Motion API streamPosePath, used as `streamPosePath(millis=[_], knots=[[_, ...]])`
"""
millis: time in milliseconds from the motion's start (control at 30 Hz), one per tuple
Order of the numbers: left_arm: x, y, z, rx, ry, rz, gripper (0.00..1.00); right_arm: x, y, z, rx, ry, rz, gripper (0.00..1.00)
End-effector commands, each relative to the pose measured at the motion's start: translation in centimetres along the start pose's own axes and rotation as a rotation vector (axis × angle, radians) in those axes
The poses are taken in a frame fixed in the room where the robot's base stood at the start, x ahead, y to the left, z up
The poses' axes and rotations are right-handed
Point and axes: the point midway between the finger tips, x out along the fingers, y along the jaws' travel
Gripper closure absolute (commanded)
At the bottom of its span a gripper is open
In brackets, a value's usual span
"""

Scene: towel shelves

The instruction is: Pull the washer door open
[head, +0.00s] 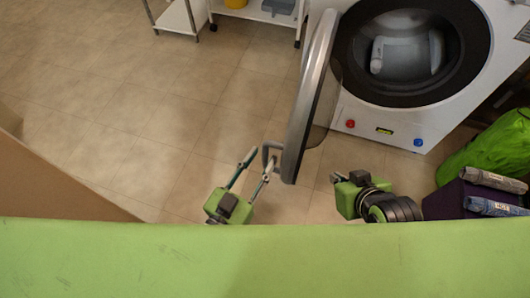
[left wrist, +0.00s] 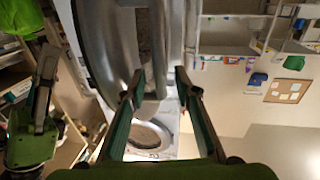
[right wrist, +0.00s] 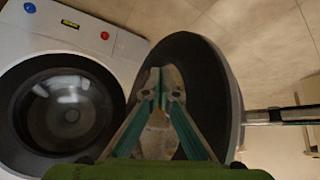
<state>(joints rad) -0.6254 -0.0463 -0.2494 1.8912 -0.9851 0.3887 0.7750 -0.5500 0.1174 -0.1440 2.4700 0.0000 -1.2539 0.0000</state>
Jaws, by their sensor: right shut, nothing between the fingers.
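The white washer (head: 345,112) stands at the upper right in the head view, with its round dark opening exposed. Its door (head: 308,95) is swung well open, seen nearly edge-on left of the opening. The door handle (head: 268,150) sticks out from the door's near left side. My left gripper (head: 258,162) is open at the handle, its fingers apart; in the left wrist view (left wrist: 160,85) a grey bar shows near the fingertips, but contact is unclear. My right gripper (head: 337,178) is shut and empty, and in the right wrist view (right wrist: 160,90) it points at the door's inner side (right wrist: 205,65).
A green bag (head: 490,150) and a purple box (head: 460,198) with rolled towels stand at the right. A brown panel (head: 50,180) is at the left. White racks (head: 180,18) stand at the back. The tiled floor between is clear.

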Motion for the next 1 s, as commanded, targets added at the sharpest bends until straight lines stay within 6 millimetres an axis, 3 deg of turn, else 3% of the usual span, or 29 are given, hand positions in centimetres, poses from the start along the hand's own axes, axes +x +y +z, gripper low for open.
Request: streamPosePath(millis=[200,533,567,667,933,1000], knots=[[2.4,0.0,0.1,0.001,-0.001,0.0,0.71,0.2,-0.1,-1.1,-0.001,0.047,-0.003,1.0],[2.7,0.0,0.0,0.0,-0.001,0.0,0.71,0.2,-0.2,-1.3,-0.001,0.054,-0.003,1.0],[2.7,0.0,0.0,0.0,-0.001,0.0,0.74,0.2,-0.2,-1.3,-0.001,0.054,-0.003,1.0],[2.7,0.0,0.0,0.0,-0.001,0.0,1.0,0.2,-0.2,-1.3,-0.001,0.054,-0.003,1.0],[2.7,-0.4,0.0,0.002,-0.002,0.001,1.0,0.0,-0.1,-1.2,-0.001,0.042,-0.003,1.0],[2.7,-1.0,-0.1,0.002,-0.002,0.002,1.0,-0.3,0.1,0.2,0.001,-0.018,0.002,1.0]])
